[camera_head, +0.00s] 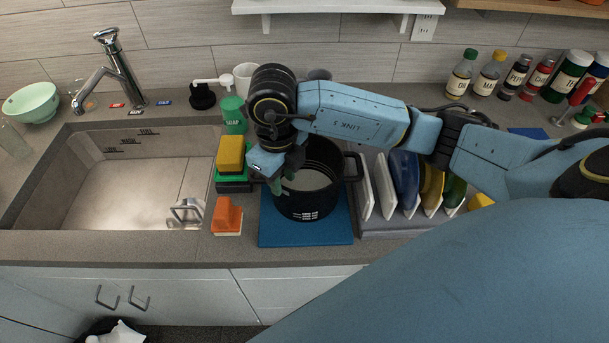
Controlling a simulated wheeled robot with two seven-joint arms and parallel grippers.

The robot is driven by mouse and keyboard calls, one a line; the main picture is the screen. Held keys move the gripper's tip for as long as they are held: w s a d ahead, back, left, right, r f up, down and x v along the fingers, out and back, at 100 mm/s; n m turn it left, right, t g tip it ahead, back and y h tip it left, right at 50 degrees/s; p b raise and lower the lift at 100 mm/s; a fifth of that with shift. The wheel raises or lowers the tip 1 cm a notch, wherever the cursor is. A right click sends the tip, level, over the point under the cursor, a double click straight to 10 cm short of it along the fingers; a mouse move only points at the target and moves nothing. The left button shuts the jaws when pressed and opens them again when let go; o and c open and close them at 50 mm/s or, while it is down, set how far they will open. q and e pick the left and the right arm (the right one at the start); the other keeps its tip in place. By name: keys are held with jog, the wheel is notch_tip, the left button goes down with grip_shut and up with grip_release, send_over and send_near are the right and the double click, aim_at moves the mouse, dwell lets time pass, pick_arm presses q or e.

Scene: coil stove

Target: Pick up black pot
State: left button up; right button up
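The black pot (312,203) stands upright on a blue mat (300,236) on the counter, between the sink and the dish rack. Its pale inside bottom shows, and one handle sticks out at its right side. My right gripper (277,184) points down at the pot's left rim, at or very near the left handle. The wrist hides the fingertips and the left handle, so I cannot tell whether the fingers are closed on it. My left gripper is not in view.
A sink (120,185) lies to the left. A rack with plates (407,180) is close on the right. Spice bottles (490,73) line the back.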

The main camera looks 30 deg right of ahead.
jog(key=shift+f, duration=0.45)
jog(key=shift+s+f, duration=0.25)
jog(key=shift+f, duration=0.4)
notch_tip(320, 180, down, 4)
jog(key=shift+s+r+p, duration=0.1)
jog(key=shift+r+p, duration=0.15)
jog(key=shift+p, duration=0.3)
jog(key=shift+f, duration=0.25)
grip_shut()
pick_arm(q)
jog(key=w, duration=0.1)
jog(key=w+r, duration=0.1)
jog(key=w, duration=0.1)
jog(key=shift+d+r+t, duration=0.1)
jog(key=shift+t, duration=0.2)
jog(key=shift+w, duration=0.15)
